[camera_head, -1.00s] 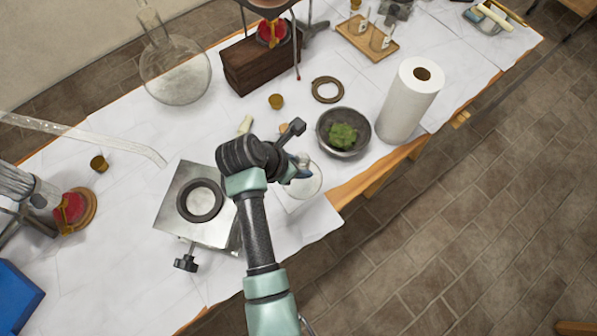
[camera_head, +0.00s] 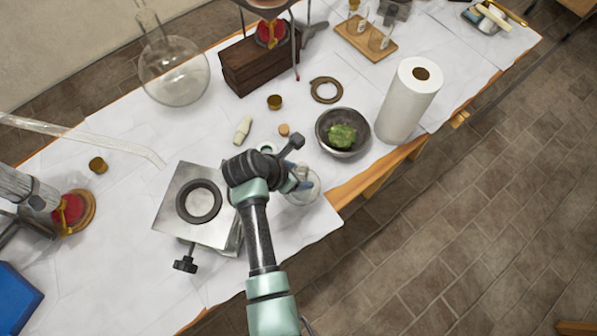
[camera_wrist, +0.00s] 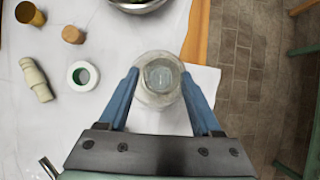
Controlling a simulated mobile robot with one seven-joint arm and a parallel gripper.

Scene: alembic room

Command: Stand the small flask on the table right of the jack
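The small flask (camera_wrist: 160,82) is clear glass, seen from above between the two blue fingers of my gripper (camera_wrist: 159,74) in the wrist view. The fingers lie against both its sides. In the head view the flask (camera_head: 304,187) is near the table's front edge, right of the jack, partly behind my gripper (camera_head: 294,181). It looks upright; I cannot tell whether its base touches the table. The jack (camera_head: 174,212) is a metal lab jack with a dark ring on its top plate and a black knob; my arm hides its right side.
The white-covered table (camera_head: 120,250) holds a grey bowl (camera_head: 324,135) with green contents and a paper towel roll (camera_head: 403,110) beyond the flask. A pale stopper (camera_head: 243,130), a cork (camera_head: 284,129) and a white-and-green ring (camera_wrist: 82,76) lie close by. The table edge is near.

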